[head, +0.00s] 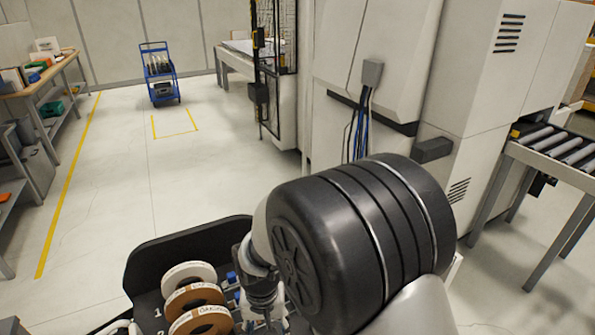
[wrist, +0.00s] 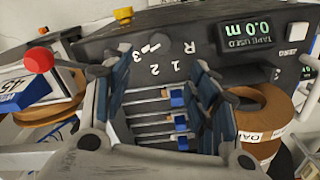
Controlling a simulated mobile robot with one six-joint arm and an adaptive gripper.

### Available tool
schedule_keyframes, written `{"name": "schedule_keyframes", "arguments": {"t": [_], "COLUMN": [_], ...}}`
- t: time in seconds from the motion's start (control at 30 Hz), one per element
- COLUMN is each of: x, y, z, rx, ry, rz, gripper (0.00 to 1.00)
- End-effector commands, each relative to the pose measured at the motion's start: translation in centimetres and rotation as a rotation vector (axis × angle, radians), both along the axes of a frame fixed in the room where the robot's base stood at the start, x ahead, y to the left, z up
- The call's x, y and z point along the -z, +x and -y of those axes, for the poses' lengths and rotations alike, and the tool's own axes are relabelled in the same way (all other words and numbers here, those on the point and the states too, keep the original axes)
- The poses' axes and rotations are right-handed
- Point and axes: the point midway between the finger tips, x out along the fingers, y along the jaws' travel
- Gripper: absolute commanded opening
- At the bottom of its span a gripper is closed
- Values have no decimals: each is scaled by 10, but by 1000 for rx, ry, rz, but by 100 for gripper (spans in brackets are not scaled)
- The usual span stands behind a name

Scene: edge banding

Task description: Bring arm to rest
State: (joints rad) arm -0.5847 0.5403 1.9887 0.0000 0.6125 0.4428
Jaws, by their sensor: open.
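My gripper (head: 263,300) hangs low in the head view, pointing down over a black tray (head: 160,250) on my body. My thick black and white arm joint fills the middle right of that view. In the wrist view my gripper (wrist: 155,95) has its two blue-padded fingers spread apart, with nothing between them. Below them are metal rails with blue pieces (wrist: 178,97). A white roll (head: 187,275) and brown rolls (head: 193,297) of edge tape stand in the tray, left of my gripper.
A large white machine (head: 385,60) stands close ahead, with a roller conveyor (head: 560,148) at right. A blue cart (head: 160,75) is far back, a workbench (head: 40,75) at left. The floor between is clear. A display reading 0.0 m (wrist: 250,32) and a red knob (wrist: 39,60) show below my wrist.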

Motion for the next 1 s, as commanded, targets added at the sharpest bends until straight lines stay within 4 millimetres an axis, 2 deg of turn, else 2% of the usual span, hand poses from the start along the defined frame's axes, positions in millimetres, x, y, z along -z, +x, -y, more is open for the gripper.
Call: {"name": "schedule_keyframes", "arguments": {"t": [0.07, 0.17, 0.3, 0.47, 0.6, 0.7, 0.8, 1.0], "x": [-10, -39, -99, -158, -195, -213, -223, -229], "y": [2, 5, 2, -22, -55, -82, -109, -143], "z": [6, 24, 69, 125, 169, 196, 216, 236], "rx": [5, 18, 44, 71, 95, 112, 125, 140], "ry": [7, 22, 48, 65, 67, 63, 52, 32], "rz": [10, 37, 98, 175, 246, 297, 341, 396], "gripper": [54, 54, 54, 54, 54, 54, 54, 54]}}
